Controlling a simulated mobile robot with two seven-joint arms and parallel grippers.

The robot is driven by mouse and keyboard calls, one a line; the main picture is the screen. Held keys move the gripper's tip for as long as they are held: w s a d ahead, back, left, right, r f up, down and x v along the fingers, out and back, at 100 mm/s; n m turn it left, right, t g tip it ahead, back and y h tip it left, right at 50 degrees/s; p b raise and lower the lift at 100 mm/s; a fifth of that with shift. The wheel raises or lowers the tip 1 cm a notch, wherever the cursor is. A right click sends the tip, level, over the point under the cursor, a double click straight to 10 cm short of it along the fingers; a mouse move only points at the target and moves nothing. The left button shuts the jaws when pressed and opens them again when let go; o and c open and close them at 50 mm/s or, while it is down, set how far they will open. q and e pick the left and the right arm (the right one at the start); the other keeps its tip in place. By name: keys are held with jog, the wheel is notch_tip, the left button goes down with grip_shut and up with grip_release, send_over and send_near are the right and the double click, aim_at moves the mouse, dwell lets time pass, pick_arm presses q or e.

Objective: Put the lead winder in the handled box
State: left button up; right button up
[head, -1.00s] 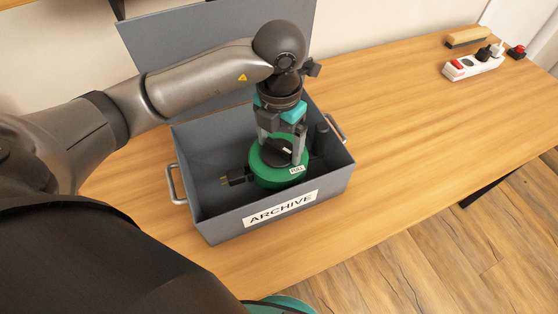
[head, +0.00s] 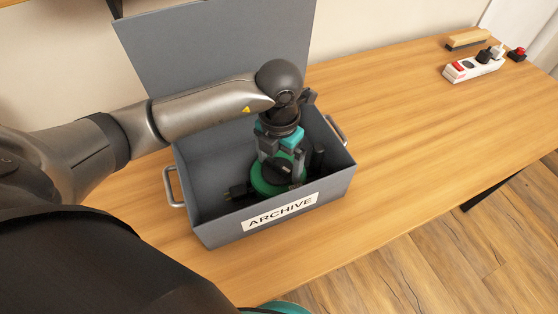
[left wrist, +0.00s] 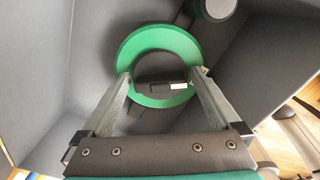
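The lead winder is a round green reel (head: 268,180) with a black centre handle and a dark plug. It is low inside the grey handled box (head: 225,228), which has an ARCHIVE label on its front and its lid raised at the back. My left gripper (head: 279,165) points down into the box. In the left wrist view, its fingers stand at both ends of the winder's handle (left wrist: 160,87) and grip it. I cannot tell whether the winder touches the box floor. My right gripper is not in view.
The box stands on a wooden desk (head: 400,120) with a metal handle at each side. A dark upright object (head: 318,157) shows inside the box at the right. A power strip (head: 474,65), a brush (head: 467,39) and a red-topped object (head: 517,54) lie far right. The desk's middle is clear.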

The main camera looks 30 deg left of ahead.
aim_at(279, 162)
pick_arm(q)
jog(key=shift+r, duration=0.2)
notch_tip(279, 162, up, 12)
jog(key=p, duration=0.2)
dwell(0.3)
dwell(0.4)
